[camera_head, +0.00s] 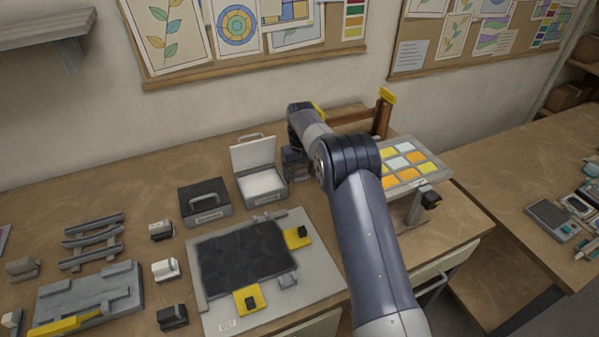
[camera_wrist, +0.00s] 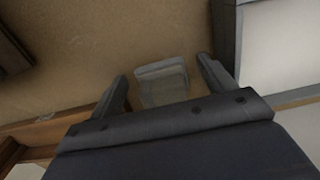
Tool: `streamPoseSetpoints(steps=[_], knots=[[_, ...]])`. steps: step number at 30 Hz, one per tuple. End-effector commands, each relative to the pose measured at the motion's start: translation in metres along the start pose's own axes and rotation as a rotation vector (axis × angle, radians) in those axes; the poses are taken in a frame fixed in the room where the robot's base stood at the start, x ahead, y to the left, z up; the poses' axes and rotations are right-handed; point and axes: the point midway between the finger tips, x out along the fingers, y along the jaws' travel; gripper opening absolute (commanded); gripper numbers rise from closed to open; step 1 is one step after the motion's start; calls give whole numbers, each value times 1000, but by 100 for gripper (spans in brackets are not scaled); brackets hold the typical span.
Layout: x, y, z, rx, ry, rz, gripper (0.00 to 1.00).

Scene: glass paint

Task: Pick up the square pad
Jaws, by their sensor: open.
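A small grey squarish block (camera_wrist: 162,84), which looks like the square pad, sits on the brown tabletop in the wrist view. My gripper (camera_wrist: 166,82) is open, with one dark finger on each side of the block and a visible gap to each. The fingers do not appear to touch it. In the head view my gripper (camera_head: 297,166) is low over the table, just right of the open case. The block cannot be made out there, behind my arm.
The open case (camera_head: 263,186) with white contents stands close to my gripper; its wall shows beside the right finger. A closed dark case (camera_head: 205,203) is left of it. A rack of coloured tiles (camera_head: 412,168) stands right of my arm. A grey board (camera_head: 318,262) lies in front.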

Motion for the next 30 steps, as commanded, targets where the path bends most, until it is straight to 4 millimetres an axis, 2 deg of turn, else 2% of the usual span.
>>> streamPoseSetpoints(steps=[4,21,30], knots=[[0,0,0,0,0,0,77],[0,0,0,0,0,0,30],[-2,0,0,0,1,0,30]])
